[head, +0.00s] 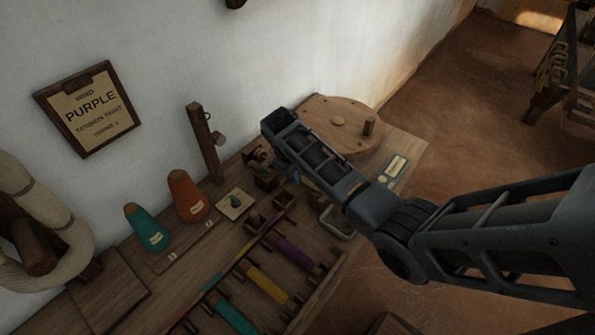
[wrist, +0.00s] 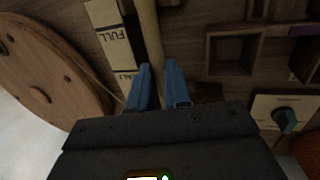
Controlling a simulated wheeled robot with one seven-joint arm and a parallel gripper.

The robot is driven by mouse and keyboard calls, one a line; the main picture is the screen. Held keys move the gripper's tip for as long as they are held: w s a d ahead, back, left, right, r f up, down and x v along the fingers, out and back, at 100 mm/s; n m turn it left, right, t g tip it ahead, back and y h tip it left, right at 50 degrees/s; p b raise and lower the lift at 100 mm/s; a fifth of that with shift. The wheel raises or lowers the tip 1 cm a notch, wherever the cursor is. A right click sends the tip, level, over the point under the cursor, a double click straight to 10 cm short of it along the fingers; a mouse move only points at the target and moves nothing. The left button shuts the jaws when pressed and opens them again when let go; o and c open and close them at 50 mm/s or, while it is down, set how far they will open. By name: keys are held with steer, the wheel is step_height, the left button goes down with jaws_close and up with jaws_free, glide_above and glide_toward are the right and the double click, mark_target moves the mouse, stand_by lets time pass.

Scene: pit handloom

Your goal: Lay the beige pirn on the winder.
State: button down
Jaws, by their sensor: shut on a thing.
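The beige pirn (wrist: 149,35) runs up out of frame from between the blue fingers of my gripper (wrist: 159,78) in the wrist view. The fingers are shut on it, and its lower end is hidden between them. In the head view my arm covers the pirn and most of the gripper. The winder's round wooden wheel (head: 338,125) with an upright peg lies on the bench behind my arm. It also shows at the left of the wrist view (wrist: 35,75). A small wooden fitting (head: 258,157) stands near my wrist, partly hidden.
Teal (head: 146,228) and orange (head: 187,195) cones stand on the bench left of a dial plate (head: 235,203). A rack holds teal, yellow (head: 267,284) and purple (head: 292,251) pirns. Small open boxes (wrist: 234,50) and a FULL label (wrist: 114,38) lie beside the gripper.

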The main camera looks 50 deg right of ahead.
steer(key=c, duration=0.7)
jaws_free()
step_height(320, 180, up, 6)
steer(key=p, duration=0.5)
steer(key=shift+f+p, duration=0.15)
steer(key=shift+p, duration=0.15)
steer(key=shift+r+p, duration=0.3)
steer(key=shift+r, duration=0.9)
